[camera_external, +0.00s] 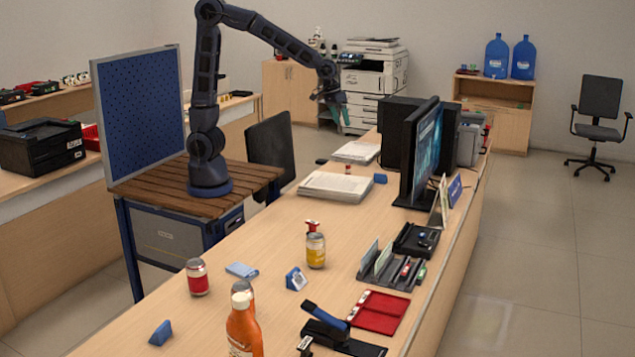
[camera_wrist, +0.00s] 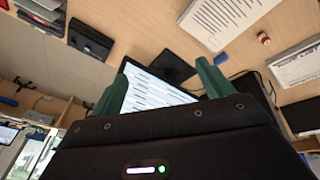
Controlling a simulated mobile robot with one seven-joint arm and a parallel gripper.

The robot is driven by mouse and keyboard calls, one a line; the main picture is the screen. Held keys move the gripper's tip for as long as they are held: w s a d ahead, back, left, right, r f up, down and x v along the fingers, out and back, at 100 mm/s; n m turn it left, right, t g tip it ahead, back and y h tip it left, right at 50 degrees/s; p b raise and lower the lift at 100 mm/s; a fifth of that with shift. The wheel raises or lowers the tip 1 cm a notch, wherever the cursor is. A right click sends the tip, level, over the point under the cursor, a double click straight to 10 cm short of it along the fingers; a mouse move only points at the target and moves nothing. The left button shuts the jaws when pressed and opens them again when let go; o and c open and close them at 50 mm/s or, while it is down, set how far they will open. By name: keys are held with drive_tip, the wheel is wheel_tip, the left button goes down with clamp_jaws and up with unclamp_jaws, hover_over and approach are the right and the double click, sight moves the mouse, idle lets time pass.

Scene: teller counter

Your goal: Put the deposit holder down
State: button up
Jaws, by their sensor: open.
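My gripper (camera_external: 338,108) is raised above the far end of the counter, left of the black monitor (camera_external: 421,155). Its green fingers are spread apart with nothing between them; they also show in the wrist view (camera_wrist: 160,78). I cannot tell for certain which thing is the deposit holder. A dark desk organizer with upright slips (camera_external: 392,268) stands on the near right of the counter, well away from my gripper. A small blue sign stand (camera_external: 454,190) is at the right edge. A white lined panel (camera_wrist: 152,92) shows beyond the fingers in the wrist view.
Paper stacks (camera_external: 336,187) lie on the counter's left side. Nearer are a yellow-labelled jar (camera_external: 316,251), a red can (camera_external: 197,277), an orange bottle (camera_external: 243,325), a red tray (camera_external: 378,312) and a stapler (camera_external: 338,333). The counter's middle, beyond the jar, has bare wood.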

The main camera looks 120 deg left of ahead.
drive_tip(key=s+d+r+m+h, duration=0.1)
drive_tip(key=s+d+r+m, duration=0.5)
drive_tip(key=s+d, duration=0.65)
drive_tip(key=s+d+m, duration=0.2)
drive_tip(key=s+d, duration=0.3)
drive_tip(key=s, duration=0.2)
drive_tip(key=s+d+m+t, duration=0.1)
drive_tip(key=s+d+m, duration=0.1)
drive_tip(key=s+d, duration=0.3)
drive_tip(key=shift+s+r, duration=0.25)
drive_tip(key=shift+s, duration=1)
drive_tip(key=shift+o, duration=0.4)
